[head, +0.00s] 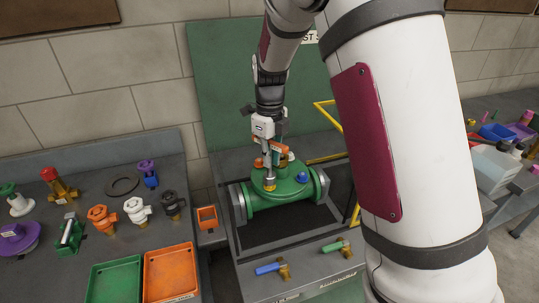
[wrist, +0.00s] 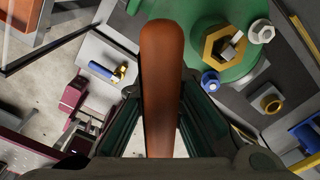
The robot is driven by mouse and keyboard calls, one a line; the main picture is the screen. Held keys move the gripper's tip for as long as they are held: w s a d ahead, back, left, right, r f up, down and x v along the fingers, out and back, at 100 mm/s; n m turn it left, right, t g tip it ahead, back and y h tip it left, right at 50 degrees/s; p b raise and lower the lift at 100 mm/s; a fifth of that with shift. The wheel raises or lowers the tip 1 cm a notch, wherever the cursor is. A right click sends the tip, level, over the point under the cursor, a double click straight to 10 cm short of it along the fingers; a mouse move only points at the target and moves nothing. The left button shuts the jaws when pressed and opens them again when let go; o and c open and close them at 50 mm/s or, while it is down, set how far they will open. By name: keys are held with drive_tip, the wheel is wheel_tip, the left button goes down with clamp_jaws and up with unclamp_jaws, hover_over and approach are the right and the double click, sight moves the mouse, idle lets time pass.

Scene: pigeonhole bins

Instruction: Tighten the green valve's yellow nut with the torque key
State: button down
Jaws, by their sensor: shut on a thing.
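The green valve (head: 262,201) lies in a recessed grey stand in the head view. Its yellow nut (head: 270,185) sits on top, near the middle. In the wrist view the yellow nut (wrist: 211,49) surrounds a grey stud at the upper right. My gripper (head: 268,138) is above the valve, shut on the orange handle (head: 277,150) of the torque key. The orange handle (wrist: 161,80) fills the middle of the wrist view between the jaws. A grey shaft reaches down towards the nut in the head view; I cannot tell whether it is seated.
A blue-handled tool (head: 268,268) and a green-handled tool (head: 335,247) lie on the front ledge. Yellow rails (head: 325,110) stand behind and right of the valve. The left bench holds several fittings, a green tray (head: 113,262) and an orange tray (head: 190,252).

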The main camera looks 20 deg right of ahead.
drive_tip(key=shift+f, duration=0.85)
drive_tip(key=c, duration=1.6)
unclamp_jaws()
drive_tip(key=shift+c, duration=0.2)
drive_tip(key=shift+m, duration=0.3)
drive_tip(key=shift+w+d, duration=0.1)
